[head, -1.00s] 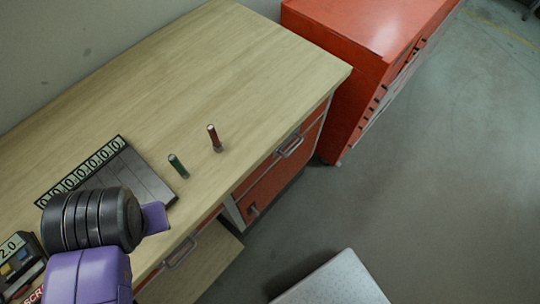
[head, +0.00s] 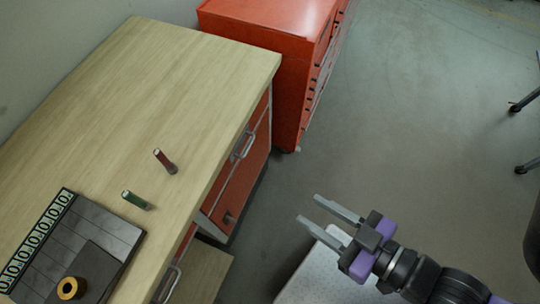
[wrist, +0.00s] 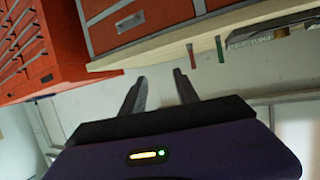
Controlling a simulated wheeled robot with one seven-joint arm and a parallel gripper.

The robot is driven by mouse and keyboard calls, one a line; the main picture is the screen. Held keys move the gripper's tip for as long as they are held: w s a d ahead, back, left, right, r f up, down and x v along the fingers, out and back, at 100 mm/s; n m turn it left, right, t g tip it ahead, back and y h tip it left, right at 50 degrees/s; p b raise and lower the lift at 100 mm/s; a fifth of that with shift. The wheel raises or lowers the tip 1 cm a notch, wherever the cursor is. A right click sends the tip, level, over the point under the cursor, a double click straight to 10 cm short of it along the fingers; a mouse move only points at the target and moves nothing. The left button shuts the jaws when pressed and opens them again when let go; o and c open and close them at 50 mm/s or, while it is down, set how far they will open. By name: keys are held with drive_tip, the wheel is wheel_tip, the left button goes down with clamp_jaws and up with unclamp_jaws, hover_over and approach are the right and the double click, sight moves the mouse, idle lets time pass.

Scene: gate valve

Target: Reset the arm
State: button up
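My gripper (head: 321,213) is open and empty in the head view. It hangs over the floor to the right of the workbench, above a pale perforated surface, with its fingers pointing left. In the wrist view the two dark fingers (wrist: 156,84) are spread apart with nothing between them. My arm reaches in from the lower right of the head view, clear of the bench.
The wooden workbench (head: 130,95) carries a red cylinder (head: 165,161), a green cylinder (head: 134,200) and a grey board with numbered labels (head: 102,228). A red cabinet (head: 262,60) stands behind it. Open floor (head: 420,110) lies to the right.

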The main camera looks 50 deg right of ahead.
drive_tip(key=shift+w+d+r+t, duration=0.25)
drive_tip(key=shift+d+r, duration=0.1)
drive_tip(key=shift+r, duration=0.3)
drive_tip(key=shift+w+d+r+t, duration=0.15)
drive_tip(key=shift+d+r+t, duration=0.15)
drive_tip(key=shift+r, duration=0.3)
wheel_tip(320, 180, down, 6)
drive_tip(key=b, duration=0.6)
